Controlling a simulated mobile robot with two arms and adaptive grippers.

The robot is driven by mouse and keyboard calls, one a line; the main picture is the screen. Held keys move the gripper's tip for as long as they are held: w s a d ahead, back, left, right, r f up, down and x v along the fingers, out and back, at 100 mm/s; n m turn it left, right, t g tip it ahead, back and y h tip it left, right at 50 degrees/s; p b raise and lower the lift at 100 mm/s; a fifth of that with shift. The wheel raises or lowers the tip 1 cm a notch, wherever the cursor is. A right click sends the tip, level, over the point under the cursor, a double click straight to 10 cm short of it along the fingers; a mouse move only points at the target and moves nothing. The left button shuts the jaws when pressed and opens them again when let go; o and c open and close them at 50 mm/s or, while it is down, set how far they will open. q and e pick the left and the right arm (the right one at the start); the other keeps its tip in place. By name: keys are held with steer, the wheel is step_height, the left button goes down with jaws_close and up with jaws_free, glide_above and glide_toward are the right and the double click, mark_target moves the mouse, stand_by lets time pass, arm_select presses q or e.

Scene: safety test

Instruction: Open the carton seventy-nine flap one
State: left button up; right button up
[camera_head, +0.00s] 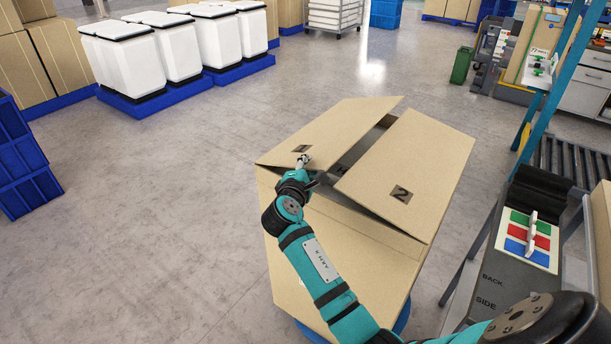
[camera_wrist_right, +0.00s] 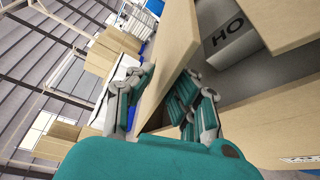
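The carton (camera_head: 335,280) stands below me, with flap one (camera_head: 325,130) on the left and flap two (camera_head: 420,165) on the right, each marked with its number. Both flaps are partly raised, with a dark gap between them. My right gripper (camera_head: 304,161) is at the near edge of flap one, by the "1" mark. In the right wrist view, the fingers of this gripper (camera_wrist_right: 165,95) are spread on either side of flap one (camera_wrist_right: 167,60). Firm contact cannot be told. My left gripper is not in view.
In the wrist view, a grey item (camera_wrist_right: 240,38) lettered "HO" shows inside the carton. A conveyor (camera_head: 575,165) and a panel with coloured squares (camera_head: 527,240) stand on the right. White containers (camera_head: 185,50) stand at upper left. The floor left of the carton is clear.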

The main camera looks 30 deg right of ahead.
steer(key=shift+s+f, duration=0.15)
steer(key=shift+f, duration=0.25)
steer(key=shift+s+r+m+b, duration=0.1)
steer(key=shift+s+m+b, duration=0.1)
steer(key=shift+m+b, duration=0.15)
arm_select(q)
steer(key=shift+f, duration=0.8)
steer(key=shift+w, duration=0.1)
arm_select(e)
steer(key=shift+p+v, duration=0.55)
steer(key=shift+v, duration=0.85)
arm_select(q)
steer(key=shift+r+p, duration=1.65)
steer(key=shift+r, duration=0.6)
arm_select(e)
steer(key=v, duration=1.7)
steer(key=shift+f, duration=0.3)
steer(key=shift+s+a, duration=0.15)
